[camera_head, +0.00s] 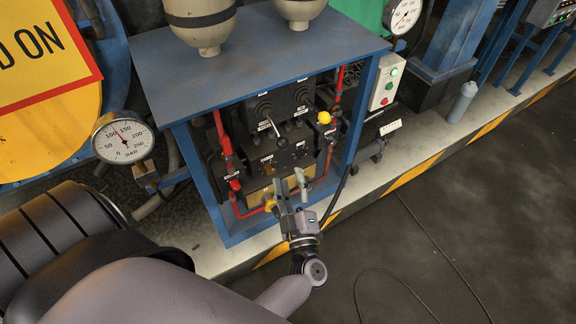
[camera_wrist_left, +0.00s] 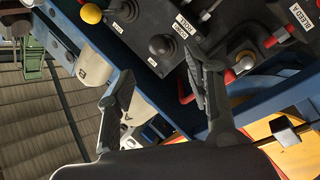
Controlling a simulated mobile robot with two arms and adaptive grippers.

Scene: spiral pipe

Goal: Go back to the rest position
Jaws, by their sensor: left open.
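My left arm comes in from the lower left of the head view, and its gripper (camera_head: 289,185) is in front of the lower part of a blue-framed cabinet (camera_head: 262,62). The jaws are apart with nothing between them. In the left wrist view the two dark fingers (camera_wrist_left: 162,68) are spread, with the dark control panel (camera_wrist_left: 150,38) beyond them. The panel (camera_head: 284,104) carries black knobs and a lever with a dark ball end (camera_head: 282,143). I cannot tell exactly how far the fingertips are from the panel. My right gripper is not in view.
A pressure gauge (camera_head: 124,138) is left of the cabinet. A grey switch box (camera_head: 385,82) is on its right. Dark floor (camera_head: 470,220) with a loose cable is open at lower right.

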